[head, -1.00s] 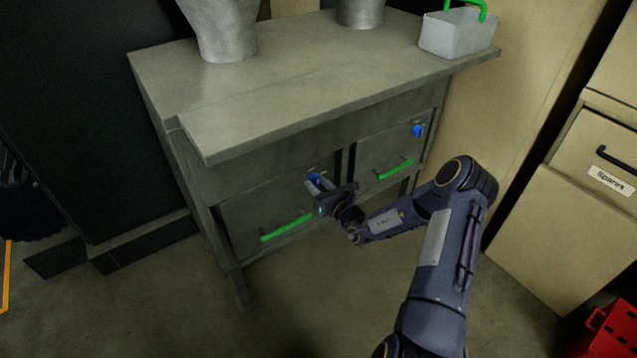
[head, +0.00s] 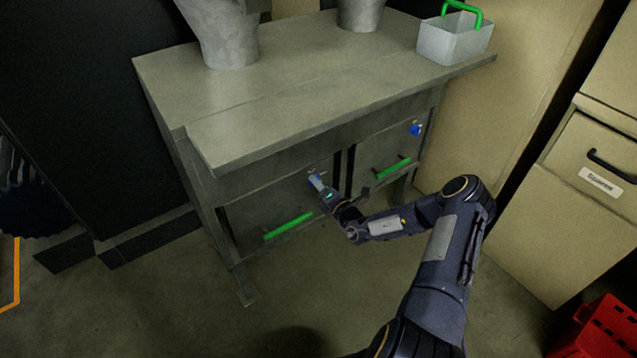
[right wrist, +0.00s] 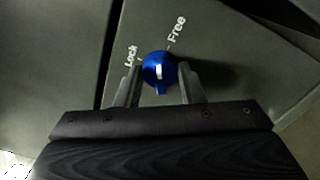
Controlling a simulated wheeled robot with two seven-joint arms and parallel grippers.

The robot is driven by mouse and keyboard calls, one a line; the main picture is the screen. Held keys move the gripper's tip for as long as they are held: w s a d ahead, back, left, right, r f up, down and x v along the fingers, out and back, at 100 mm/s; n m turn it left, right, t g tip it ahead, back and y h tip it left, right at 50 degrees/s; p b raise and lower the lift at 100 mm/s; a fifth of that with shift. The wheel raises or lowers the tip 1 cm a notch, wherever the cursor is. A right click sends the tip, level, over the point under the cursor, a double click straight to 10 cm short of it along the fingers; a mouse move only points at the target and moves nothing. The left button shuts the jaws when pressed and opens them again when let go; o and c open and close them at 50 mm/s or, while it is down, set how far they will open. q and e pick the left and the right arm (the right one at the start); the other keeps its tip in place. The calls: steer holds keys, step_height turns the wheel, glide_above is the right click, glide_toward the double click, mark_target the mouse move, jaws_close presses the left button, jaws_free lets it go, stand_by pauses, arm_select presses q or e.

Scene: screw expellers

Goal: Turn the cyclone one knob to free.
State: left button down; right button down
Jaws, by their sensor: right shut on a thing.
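The blue knob (head: 312,177) is on the front of the left drawer, near its upper right corner. My right gripper (head: 318,183) is at this knob and shut on it. In the right wrist view the round blue knob (right wrist: 159,68) sits between the two fingers of my right gripper (right wrist: 160,84), with a white mark on its face. The words "Lock" and "Free" show on the panel beyond it, "Free" to the right. Which word the knob points at I cannot tell. My left gripper is out of view.
A second blue knob (head: 416,129) is on the right drawer. Green handles (head: 288,226) (head: 393,168) stick out below the knobs. The bench top (head: 290,85) overhangs the drawers. A grey bin (head: 455,38) stands on it. A red crate (head: 597,332) is at lower right.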

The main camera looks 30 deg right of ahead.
steer(key=m+p, duration=0.1)
steer(key=m, duration=0.4)
steer(key=shift+m, duration=0.3)
stand_by(0.4)
steer(key=c, duration=0.9)
jaws_free()
steer(key=shift+c, duration=0.2)
steer(key=shift+s, duration=0.1)
steer(key=s+p, duration=0.1)
steer(key=s, duration=0.6)
steer(key=shift+s+d, duration=0.35)
